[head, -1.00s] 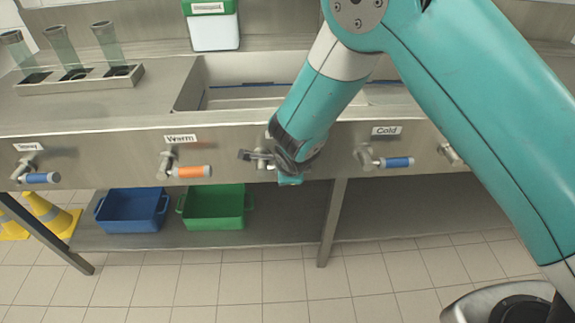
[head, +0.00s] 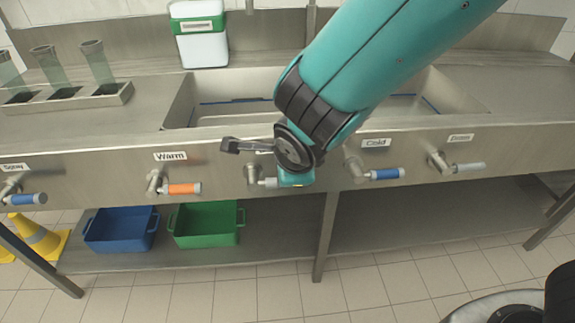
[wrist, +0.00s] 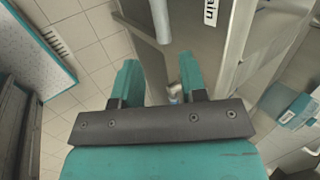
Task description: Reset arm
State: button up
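My teal arm comes down from the top right in the head view and ends in front of the sink counter's front panel (head: 90,168). My gripper is mostly hidden behind the wrist in that view. In the wrist view my gripper (wrist: 158,78) shows two teal fingers spread apart, with nothing held between them. A grey bar and a small metal fitting (wrist: 174,95) appear beyond the fingers; I cannot tell how close they are. In the head view the wrist sits beside the middle valve (head: 254,178), whose label is partly covered.
The panel carries a warm valve with an orange handle (head: 184,189), a blue cold handle (head: 387,174) and a grey handle (head: 468,166). Blue (head: 122,240) and green (head: 206,236) bins sit on the lower shelf. A tube rack (head: 112,98) and a green-lidded container (head: 203,50) stand above.

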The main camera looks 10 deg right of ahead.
dwell(0.4)
jog(key=s+d+r+n+g+y+p, duration=0.1)
jog(key=s+d+r+n+g+p, duration=0.2)
jog(key=s+r+n, duration=0.6)
jog(key=s+d+r+n+g+y+p, duration=0.2)
jog(key=s+d+r+n, duration=0.4)
jog(key=s+r+n, duration=0.4)
jog(key=n+g+p, duration=0.1)
jog(key=n+p, duration=0.1)
jog(key=n, duration=0.4)
jog(key=shift+g, duration=0.4)
jog(key=shift+o, duration=0.3)
jog(key=shift+w+a, duration=0.1)
jog(key=shift+a, duration=0.05)
